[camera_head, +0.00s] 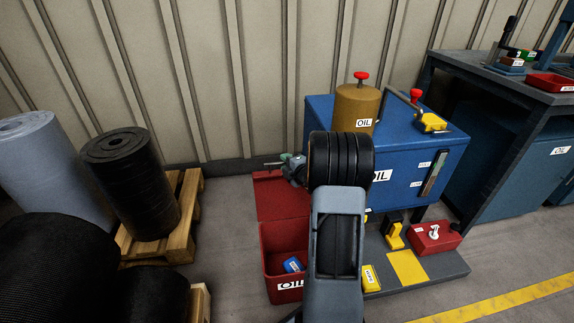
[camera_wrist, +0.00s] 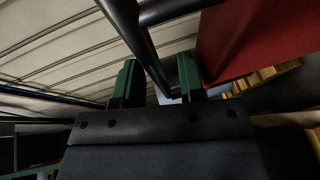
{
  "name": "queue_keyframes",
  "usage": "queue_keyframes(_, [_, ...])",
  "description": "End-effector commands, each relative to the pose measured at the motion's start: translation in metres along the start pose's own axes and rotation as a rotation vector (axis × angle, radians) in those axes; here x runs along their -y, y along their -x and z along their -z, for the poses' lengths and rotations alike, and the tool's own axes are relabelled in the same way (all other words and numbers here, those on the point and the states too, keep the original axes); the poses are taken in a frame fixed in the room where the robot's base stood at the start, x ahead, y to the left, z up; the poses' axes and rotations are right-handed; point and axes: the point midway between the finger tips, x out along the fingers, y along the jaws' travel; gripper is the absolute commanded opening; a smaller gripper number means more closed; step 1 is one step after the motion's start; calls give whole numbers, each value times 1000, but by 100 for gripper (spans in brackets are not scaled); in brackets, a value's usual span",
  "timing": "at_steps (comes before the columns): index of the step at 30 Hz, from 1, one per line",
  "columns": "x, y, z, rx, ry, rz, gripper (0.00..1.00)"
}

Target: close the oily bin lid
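The red oily bin (camera_head: 287,262) stands on the floor at the lower middle of the head view, left of my arm. Its red lid (camera_head: 280,197) is open, raised at the back. The lid's red face also shows at the upper right of the wrist view (camera_wrist: 255,38). My gripper (camera_head: 284,165) is at the lid's top edge, partly hidden by my wrist. In the wrist view its green fingers (camera_wrist: 157,83) are apart. A dark bar (camera_wrist: 145,48), apparently the lid's handle, runs down between them; I cannot tell whether it touches either finger.
A blue box (camera_wrist: 172,99) is not clearly identifiable between the fingers. The blue oil cabinet (camera_head: 438,165) stands right of my arm, with a brown oil can (camera_head: 357,106) on top. Rolls on a pallet (camera_head: 190,200) stand left. A blue item (camera_head: 293,265) lies inside the bin.

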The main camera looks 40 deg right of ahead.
Motion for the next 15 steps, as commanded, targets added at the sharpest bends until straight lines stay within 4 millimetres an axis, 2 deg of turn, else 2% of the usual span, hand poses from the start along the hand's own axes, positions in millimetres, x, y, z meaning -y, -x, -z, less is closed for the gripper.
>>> queue_keyframes(10, [0,-2,0,0,-1,0,36])
queue_keyframes(15, [0,-2,0,1,-1,0,19])
